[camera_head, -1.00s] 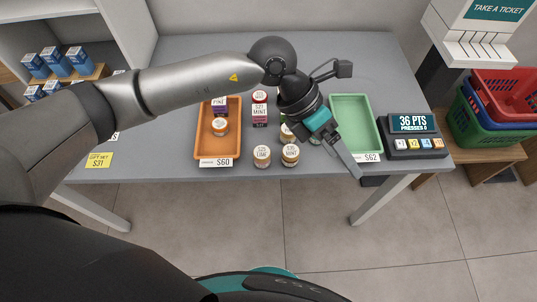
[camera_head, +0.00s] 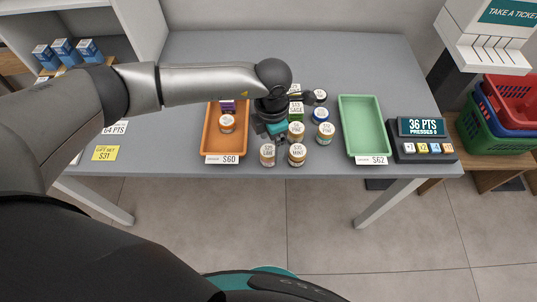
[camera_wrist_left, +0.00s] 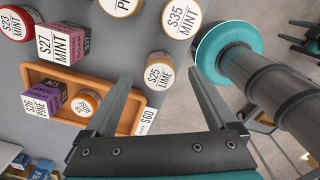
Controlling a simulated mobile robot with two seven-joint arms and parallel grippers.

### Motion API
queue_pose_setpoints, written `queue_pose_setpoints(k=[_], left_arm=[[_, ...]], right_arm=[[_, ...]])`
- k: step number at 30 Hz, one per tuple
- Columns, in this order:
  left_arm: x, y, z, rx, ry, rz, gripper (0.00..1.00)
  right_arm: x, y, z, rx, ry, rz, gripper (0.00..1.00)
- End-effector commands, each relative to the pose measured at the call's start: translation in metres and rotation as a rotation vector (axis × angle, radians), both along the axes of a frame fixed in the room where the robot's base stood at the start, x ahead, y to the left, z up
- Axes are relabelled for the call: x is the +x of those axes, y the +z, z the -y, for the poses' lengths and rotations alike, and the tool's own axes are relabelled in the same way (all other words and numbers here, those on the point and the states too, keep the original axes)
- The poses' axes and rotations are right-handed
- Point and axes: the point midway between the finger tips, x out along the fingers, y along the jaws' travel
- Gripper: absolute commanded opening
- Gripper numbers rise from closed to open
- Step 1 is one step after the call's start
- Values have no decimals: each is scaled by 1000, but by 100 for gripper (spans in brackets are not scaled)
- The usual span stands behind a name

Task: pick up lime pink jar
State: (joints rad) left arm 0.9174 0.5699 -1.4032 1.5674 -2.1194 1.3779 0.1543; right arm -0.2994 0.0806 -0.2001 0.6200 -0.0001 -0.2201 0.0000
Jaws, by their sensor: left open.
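A round jar with a white lid label reading LIME (camera_head: 267,155) stands upright near the front edge of the counter, just right of the orange tray. It also shows in the left wrist view (camera_wrist_left: 160,76), where its side looks tan; I see no clear pink on it. My left gripper (camera_wrist_left: 158,78) is open and empty. In that view the lime jar appears between its two fingertips, apart from both. In the head view my left gripper (camera_head: 277,128) points down behind the lime jar, mostly hidden by its own arm.
A MINT jar (camera_head: 297,154) stands close right of the lime jar, with several more jars behind. The orange tray (camera_head: 209,140) holds a jar and a purple box. A green tray (camera_head: 362,125) is empty at right, beside a points display (camera_head: 422,138).

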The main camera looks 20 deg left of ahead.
Motion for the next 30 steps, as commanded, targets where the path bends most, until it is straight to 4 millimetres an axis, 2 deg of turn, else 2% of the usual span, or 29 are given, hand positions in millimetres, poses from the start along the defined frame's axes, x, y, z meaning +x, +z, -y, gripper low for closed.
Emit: queue_pose_setpoints(k=[5, 13, 22, 23, 30], left_arm=[[-1, -13, -1, 1, 1, -2, 90], [-3, -51, -5, 0, 0, -1, 90], [-2, -55, -5, -1, -1, 1, 90], [-2, -55, -5, -1, -1, 0, 89], [-2, -55, -5, -1, 0, 0, 62]], right_arm=[[0, -1, 0, 0, 0, 0, 50], [0, -5, 0, 1, 0, 0, 50], [0, -5, -1, 1, 0, 0, 50], [0, -5, -1, 1, 0, 0, 50], [0, -5, -1, 1, 0, 0, 50]])
